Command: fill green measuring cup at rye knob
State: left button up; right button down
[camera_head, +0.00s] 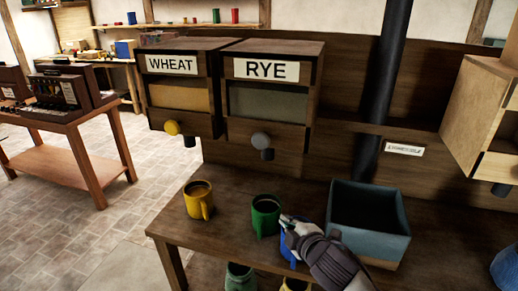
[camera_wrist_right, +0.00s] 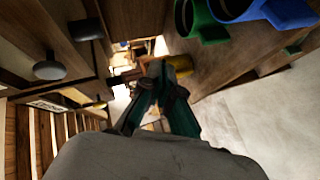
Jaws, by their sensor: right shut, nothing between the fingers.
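The green measuring cup (camera_head: 266,213) stands upright on the wooden counter, below and in front of the RYE dispenser (camera_head: 270,101). Its inside looks dark, so I cannot tell its contents. The grey rye knob (camera_head: 261,141) is on the dispenser's front, with a dark spout just below it. My right gripper (camera_head: 287,221) is shut and empty, and in the head view it overlaps the gap between the green and blue cups. In the wrist view its fingertips (camera_wrist_right: 158,72) meet, with the green cup (camera_wrist_right: 203,24) at upper right and the grey knob (camera_wrist_right: 50,69) at left. My left gripper is not in view.
A yellow cup (camera_head: 198,204) stands left of the green one; a blue cup (camera_head: 289,243) is partly hidden by my right gripper. A blue-grey open box (camera_head: 382,242) stands at right. The WHEAT dispenser (camera_head: 181,97) has a yellow knob (camera_head: 171,127). More cups are below the counter.

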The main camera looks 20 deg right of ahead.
aim_at(255, 142)
jog(key=s+a+r+n+t+y, duration=0.1)
jog(key=a+r+n+t, duration=0.15)
jog(key=r, duration=0.55)
jog(key=a+r+n+t+y, duration=0.15)
jog(key=r+n, duration=0.25)
jog(key=r, duration=0.4)
jog(key=shift+m+g, duration=0.25)
jog(key=shift+g, duration=0.15)
jog(key=shift+w+d+r+p, duration=0.15)
jog(key=shift+w+p, duration=0.8)
jog(key=shift+w, duration=1.2)
jog(key=shift+w+d+f+p, duration=0.15)
jog(key=shift+w+p, duration=0.85)
jog(key=shift+w, duration=1.2)
jog(key=shift+w+d+r+p, duration=0.15)
jog(key=shift+w+p, duration=0.8)
jog(key=shift+w, duration=1.2)
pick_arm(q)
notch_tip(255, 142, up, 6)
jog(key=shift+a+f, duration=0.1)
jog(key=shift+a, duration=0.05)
